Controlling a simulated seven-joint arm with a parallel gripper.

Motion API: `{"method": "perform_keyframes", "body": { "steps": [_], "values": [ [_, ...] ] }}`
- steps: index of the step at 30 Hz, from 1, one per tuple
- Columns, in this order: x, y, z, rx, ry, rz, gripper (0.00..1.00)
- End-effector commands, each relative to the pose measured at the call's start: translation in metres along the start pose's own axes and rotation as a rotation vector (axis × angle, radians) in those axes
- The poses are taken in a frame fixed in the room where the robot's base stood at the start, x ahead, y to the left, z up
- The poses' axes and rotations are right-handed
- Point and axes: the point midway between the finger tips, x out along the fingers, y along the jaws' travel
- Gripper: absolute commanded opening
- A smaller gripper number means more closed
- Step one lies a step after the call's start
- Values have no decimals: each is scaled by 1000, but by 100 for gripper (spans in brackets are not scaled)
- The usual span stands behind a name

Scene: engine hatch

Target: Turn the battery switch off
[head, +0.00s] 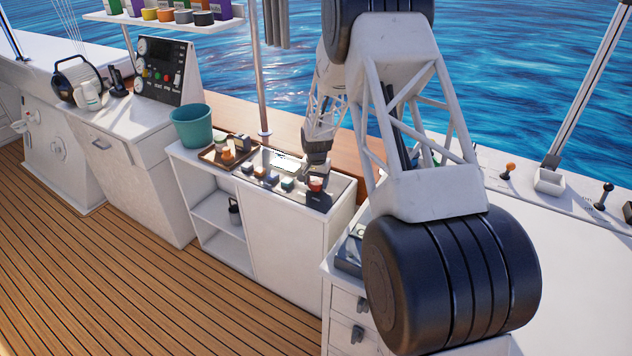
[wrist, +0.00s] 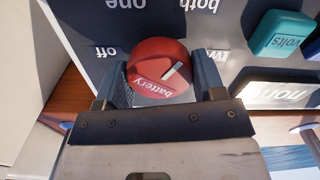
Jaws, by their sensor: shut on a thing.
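The battery switch is a round red knob (wrist: 158,68) marked "battery", with a white pointer line. It sits on a dark panel (wrist: 85,22) with the words "off", "one", "both" and a partly hidden "two" around it, upside down in the wrist view. The line slants to the upper right, on the "both" and "two" side, away from "off" at the left. My gripper (wrist: 160,80) is shut on the knob, one finger on each side. In the head view, my gripper (head: 316,175) is over the red knob (head: 316,186) at the panel's right end.
A teal knob marked "volts" (wrist: 284,34) and a pale label plate are close to the right finger. Several other knobs line the panel, with a tray of small items (head: 212,158) and a teal bucket (head: 192,127) to the left.

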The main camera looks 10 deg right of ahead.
Motion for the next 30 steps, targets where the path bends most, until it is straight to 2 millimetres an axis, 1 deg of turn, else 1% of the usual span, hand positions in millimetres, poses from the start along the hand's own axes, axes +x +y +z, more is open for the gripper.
{"method": "perform_keyframes", "body": {
  "steps": [30],
  "values": [
    [-1, 0, 0, -963, 1, 0, 39]
  ]
}}
